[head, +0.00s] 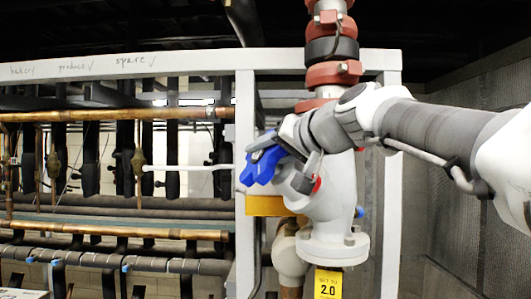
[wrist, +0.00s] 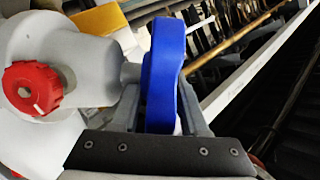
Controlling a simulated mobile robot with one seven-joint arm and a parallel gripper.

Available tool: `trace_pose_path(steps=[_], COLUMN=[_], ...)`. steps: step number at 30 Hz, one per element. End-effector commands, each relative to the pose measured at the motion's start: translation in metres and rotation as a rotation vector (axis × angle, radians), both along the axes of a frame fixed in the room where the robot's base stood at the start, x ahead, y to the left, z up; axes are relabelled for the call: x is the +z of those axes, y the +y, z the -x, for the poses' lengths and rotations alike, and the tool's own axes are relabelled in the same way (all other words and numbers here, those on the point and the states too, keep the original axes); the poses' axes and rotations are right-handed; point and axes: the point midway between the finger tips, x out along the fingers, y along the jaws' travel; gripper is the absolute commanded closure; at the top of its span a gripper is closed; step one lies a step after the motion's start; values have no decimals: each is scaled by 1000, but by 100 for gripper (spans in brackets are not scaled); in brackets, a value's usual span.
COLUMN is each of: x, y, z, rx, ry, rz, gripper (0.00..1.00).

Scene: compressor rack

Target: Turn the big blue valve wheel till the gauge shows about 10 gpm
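The blue valve wheel (head: 262,168) is on the left side of a white valve body (head: 335,195) in the head view. In the wrist view the wheel (wrist: 163,70) shows nearly edge-on, its rim between my gripper's two fingers (wrist: 165,112). The fingers lie close against both faces of the rim, and my gripper looks shut on it. In the head view my gripper (head: 277,143) comes in from the upper right and covers part of the wheel. No gauge face can be made out in either view.
A red knob (wrist: 33,88) sits on the valve body. Red pipe couplings (head: 331,72) rise above it. A yellow tag marked 2.0 (head: 328,284) hangs below. A white frame post (head: 245,180) stands close left, with copper pipes (head: 110,115) behind.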

Motion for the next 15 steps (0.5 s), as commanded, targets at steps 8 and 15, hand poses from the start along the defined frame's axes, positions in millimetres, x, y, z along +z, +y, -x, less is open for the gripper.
trace_pose_path(steps=[8,15], x=[0,3], y=[0,-9], z=[0,11], rx=[-1,-3], ry=[-1,-4], rz=[0,-1], gripper=[43,43])
